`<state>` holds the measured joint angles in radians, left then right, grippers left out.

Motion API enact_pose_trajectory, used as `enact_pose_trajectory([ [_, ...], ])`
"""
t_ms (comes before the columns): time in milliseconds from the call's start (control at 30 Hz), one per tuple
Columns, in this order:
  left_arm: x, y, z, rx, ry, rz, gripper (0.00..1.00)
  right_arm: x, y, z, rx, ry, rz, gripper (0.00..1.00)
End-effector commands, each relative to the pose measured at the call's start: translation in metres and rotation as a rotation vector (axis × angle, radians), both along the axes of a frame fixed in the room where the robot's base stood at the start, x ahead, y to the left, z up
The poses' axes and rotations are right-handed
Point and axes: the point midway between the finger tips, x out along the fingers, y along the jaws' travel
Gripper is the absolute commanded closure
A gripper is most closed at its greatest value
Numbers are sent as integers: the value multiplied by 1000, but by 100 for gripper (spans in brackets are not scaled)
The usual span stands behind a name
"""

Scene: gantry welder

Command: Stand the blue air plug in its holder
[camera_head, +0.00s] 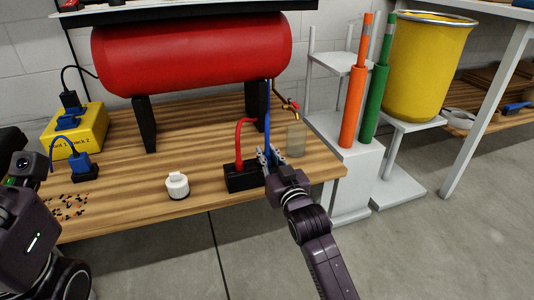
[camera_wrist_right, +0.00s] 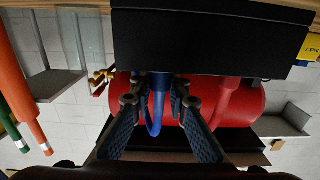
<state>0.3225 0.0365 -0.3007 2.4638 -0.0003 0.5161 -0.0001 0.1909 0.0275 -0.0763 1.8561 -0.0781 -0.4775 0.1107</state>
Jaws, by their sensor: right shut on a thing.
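The black holder block (camera_head: 240,179) sits on the wooden bench below the red tank. A red plug with its hose (camera_head: 239,145) stands upright in its left part. My right gripper (camera_head: 268,158) is at the block's right end, shut on the blue air plug. The blue hose (camera_head: 267,105) runs up from it towards the tank. In the right wrist view, which looks inverted, the blue plug (camera_wrist_right: 158,84) is between the two fingers, against the holder's edge (camera_wrist_right: 210,45). I cannot tell whether it is seated. The red plug (camera_wrist_right: 228,95) is beside it. My left gripper's fingers do not show.
A clear cup (camera_head: 296,140) and a brass tap (camera_head: 291,106) are close to the right gripper. A white jar (camera_head: 177,185) stands left of the holder. A yellow box (camera_head: 78,131) and a blue electrical plug (camera_head: 81,161) are at the left. Orange and green tubes (camera_head: 353,105) stand right.

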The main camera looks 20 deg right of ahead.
Motion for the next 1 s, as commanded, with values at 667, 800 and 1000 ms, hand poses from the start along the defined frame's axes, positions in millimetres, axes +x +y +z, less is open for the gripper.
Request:
enact_pose_trajectory([
  [667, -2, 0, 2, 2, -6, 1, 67, 0, 0, -7, 0, -1, 0, 64],
  [800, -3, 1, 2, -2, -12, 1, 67, 0, 0, -8, 0, 0, 0, 64],
  [1000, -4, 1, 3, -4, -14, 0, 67, -10, 0, -9, 0, 0, 0, 64],
])
